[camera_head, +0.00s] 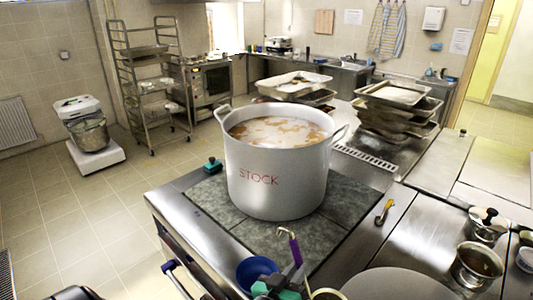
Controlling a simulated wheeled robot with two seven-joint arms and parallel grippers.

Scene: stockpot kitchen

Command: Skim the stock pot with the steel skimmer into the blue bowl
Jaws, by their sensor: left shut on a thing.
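The large steel stock pot (277,172), marked STOCK, stands upright on the dark stove plates. Brownish liquid with pale foam patches (277,131) fills it nearly to the rim. The blue bowl (254,271) sits in front of the pot at the stove's near edge, partly covered by my gripper. My left gripper (283,287) is at the bottom edge, beside the bowl. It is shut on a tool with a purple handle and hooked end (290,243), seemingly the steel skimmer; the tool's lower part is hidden. My right gripper is out of view.
A teal-topped item (212,165) sits left of the pot. A yellow-handled tool (384,211) lies to its right. A large grey disc (396,284) and metal pots (477,264) crowd the near right. Stacked trays (397,105) stand behind at right.

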